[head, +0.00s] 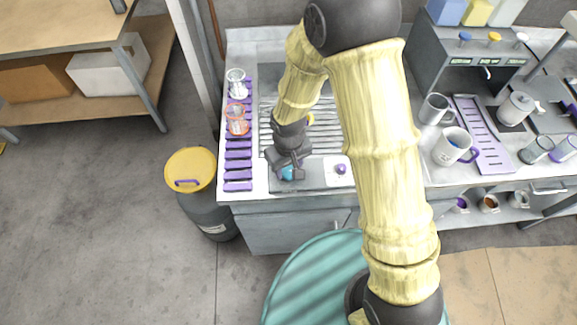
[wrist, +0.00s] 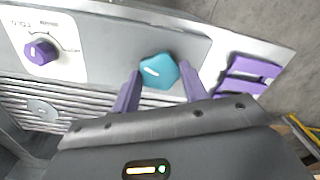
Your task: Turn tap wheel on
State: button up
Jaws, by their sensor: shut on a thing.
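The teal tap wheel (wrist: 158,72) sits on the grey front panel of the sink unit, with a white mark on its face. In the head view only a little of the wheel (head: 286,174) shows under my gripper (head: 289,168). In the wrist view the two purple fingers of my gripper (wrist: 160,70) stand on either side of the wheel and are shut on it. A tap spout is not clear in either view; my arm covers part of the sink.
A purple knob (wrist: 40,51) on a white plate sits beside the wheel on the same panel. A purple slatted rack (head: 238,155) holds glasses to the left. A yellow-lidded bin (head: 190,168) stands on the floor. Mugs (head: 452,147) stand on the right counter.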

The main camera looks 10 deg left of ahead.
aim_at(288, 170)
jog(key=n, duration=0.4)
dwell(0.5)
jog(key=o, duration=1)
notch_tip(288, 170, up, 18)
jog(key=shift+f+b, duration=0.25)
jog(key=shift+b, duration=0.1)
